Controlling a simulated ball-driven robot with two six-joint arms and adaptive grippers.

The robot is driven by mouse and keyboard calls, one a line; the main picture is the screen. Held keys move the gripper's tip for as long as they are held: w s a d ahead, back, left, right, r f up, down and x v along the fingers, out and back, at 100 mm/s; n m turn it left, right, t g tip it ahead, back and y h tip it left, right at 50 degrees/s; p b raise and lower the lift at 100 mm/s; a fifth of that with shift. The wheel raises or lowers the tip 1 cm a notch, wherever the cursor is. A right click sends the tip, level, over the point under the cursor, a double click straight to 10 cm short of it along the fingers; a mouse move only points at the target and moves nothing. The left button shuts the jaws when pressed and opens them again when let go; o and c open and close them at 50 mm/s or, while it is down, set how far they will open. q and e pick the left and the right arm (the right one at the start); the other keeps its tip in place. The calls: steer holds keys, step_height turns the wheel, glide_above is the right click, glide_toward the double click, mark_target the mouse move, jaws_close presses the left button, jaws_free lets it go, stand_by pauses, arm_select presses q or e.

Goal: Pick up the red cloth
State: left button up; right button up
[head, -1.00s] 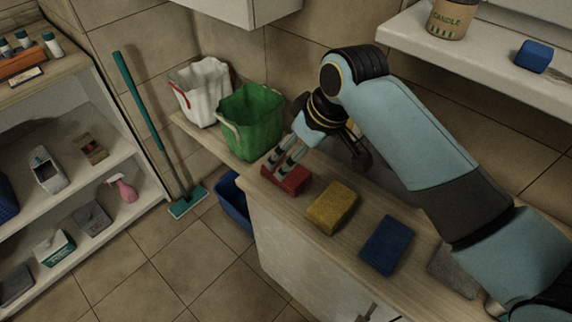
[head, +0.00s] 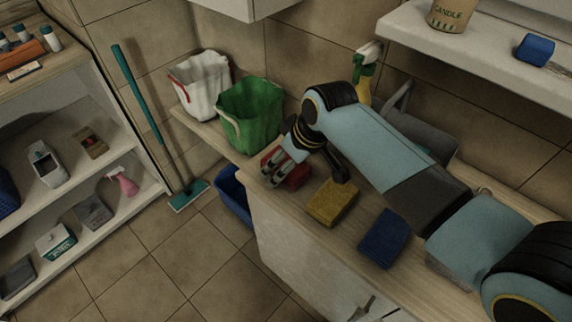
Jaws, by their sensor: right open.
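The red cloth (head: 297,178) is a small folded block on the wooden counter, near its left end beside the green bucket. My right gripper (head: 272,179) is at the cloth, low over the counter, with its fingers on the cloth's left side and partly in front of it. It is open; whether it touches the cloth I cannot tell. The gripper hides part of the cloth. My left gripper is not in view.
A yellow cloth (head: 331,203) and a blue cloth (head: 384,239) lie to the right on the counter (head: 300,212). The green bucket (head: 250,115) and white bucket (head: 201,85) stand behind left. A spray bottle (head: 366,75) stands behind my arm.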

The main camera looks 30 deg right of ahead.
steer(key=shift+f, duration=0.25)
stand_by(0.3)
steer(key=shift+c, duration=0.2)
steer(key=c, duration=1.2)
steer(key=shift+r, duration=0.1)
steer(key=shift+r, duration=0.35)
steer(key=v, duration=0.2)
steer(key=w+v, duration=0.1)
steer(key=v, duration=0.1)
steer(key=shift+s+d+r, duration=0.1)
steer(key=shift+r, duration=0.15)
steer(key=s+d+r, duration=0.4)
steer(key=s, duration=0.1)
steer(key=s+d+r, duration=0.2)
steer(key=s+d, duration=0.1)
steer(key=shift+r+b, duration=0.25)
steer(key=shift+b, duration=0.15)
